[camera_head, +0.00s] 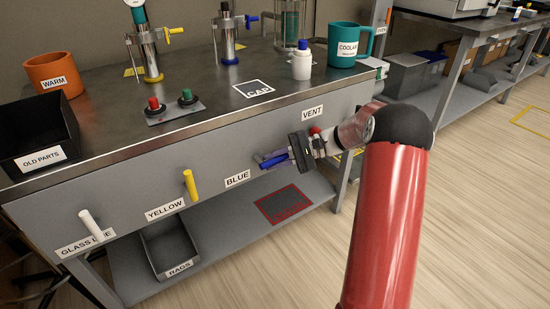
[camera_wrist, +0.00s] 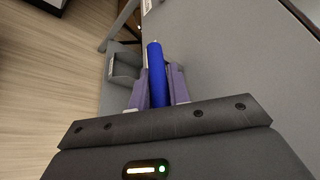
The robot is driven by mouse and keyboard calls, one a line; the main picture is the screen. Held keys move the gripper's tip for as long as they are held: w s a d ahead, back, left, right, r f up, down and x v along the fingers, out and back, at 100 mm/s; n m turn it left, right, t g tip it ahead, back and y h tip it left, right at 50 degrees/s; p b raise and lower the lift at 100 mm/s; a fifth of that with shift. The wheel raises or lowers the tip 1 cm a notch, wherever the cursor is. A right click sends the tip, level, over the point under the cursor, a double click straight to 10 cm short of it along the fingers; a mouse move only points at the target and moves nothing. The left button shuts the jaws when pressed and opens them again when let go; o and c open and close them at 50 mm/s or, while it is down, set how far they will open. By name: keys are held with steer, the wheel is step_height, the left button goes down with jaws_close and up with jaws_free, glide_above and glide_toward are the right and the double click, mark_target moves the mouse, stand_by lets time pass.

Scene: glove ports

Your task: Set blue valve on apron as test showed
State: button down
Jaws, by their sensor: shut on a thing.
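The blue valve handle (camera_head: 272,161) is on the grey apron of the bench, right of the BLUE label (camera_head: 237,178) and below the VENT label (camera_head: 312,112). In the head view it lies roughly sideways, partly hidden by my gripper (camera_head: 277,157). In the wrist view the blue handle (camera_wrist: 156,73) stands between the two purple fingers of my gripper (camera_wrist: 158,84), which are shut on it. A yellow handle (camera_head: 190,185) points nearly upright above the YELLOW label. A white handle (camera_head: 91,226) leans above the GLASS LINE label. A small red part shows behind my gripper, mostly hidden.
On the bench top are an orange WARM mug (camera_head: 54,74), a black OLD PARTS bin (camera_head: 38,130), red and green buttons (camera_head: 175,107), a white bottle (camera_head: 301,62) and a teal COOLANT mug (camera_head: 349,45). A RAGS bin (camera_head: 170,248) and red-bordered mat (camera_head: 284,204) are on the lower shelf.

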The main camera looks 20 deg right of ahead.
steer(key=shift+s+f, duration=0.15)
steer(key=shift+f, duration=0.25)
steer(key=c, duration=1.5)
jaws_free()
steer(key=shift+o, duration=0.8)
steer(key=shift+a+r, duration=0.1)
steer(key=shift+r, duration=0.1)
steer(key=v, duration=0.7)
steer(key=shift+d, duration=0.4)
